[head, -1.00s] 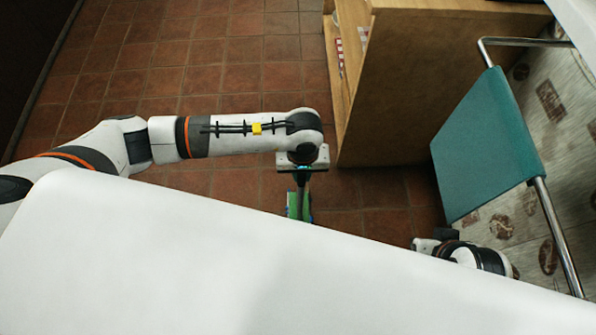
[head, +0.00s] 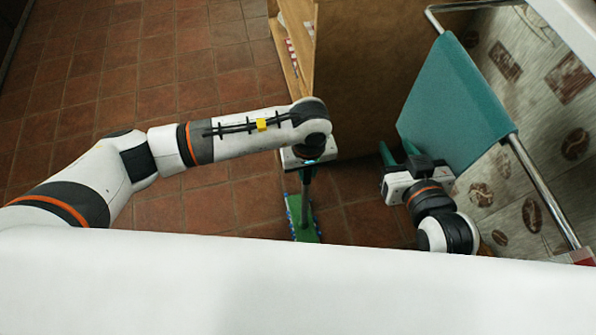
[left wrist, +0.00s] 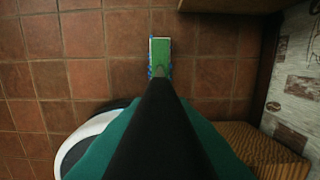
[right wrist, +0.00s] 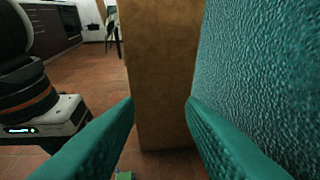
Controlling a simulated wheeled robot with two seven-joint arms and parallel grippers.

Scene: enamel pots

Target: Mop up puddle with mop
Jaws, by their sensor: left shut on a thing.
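The mop has a green flat head (head: 302,222) resting on the tiled floor. Its head also shows in the left wrist view (left wrist: 160,50), with the dark handle (left wrist: 155,125) running up toward that camera. My left gripper (head: 308,168) is shut around the handle, its teal fingers on either side. My right gripper (head: 398,155) is open and empty, beside the teal chair back; its two fingers are spread apart in the right wrist view (right wrist: 161,103). A bit of the green mop head (right wrist: 124,175) shows at the bottom there. I cannot make out a puddle in any view.
A wooden cabinet (head: 350,75) with open shelves stands just beyond the mop. A teal chair back (head: 455,105) on a metal tube frame is close to my right gripper. A patterned wall (head: 560,130) is at the right. Open brown tile floor (head: 150,70) lies to the left.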

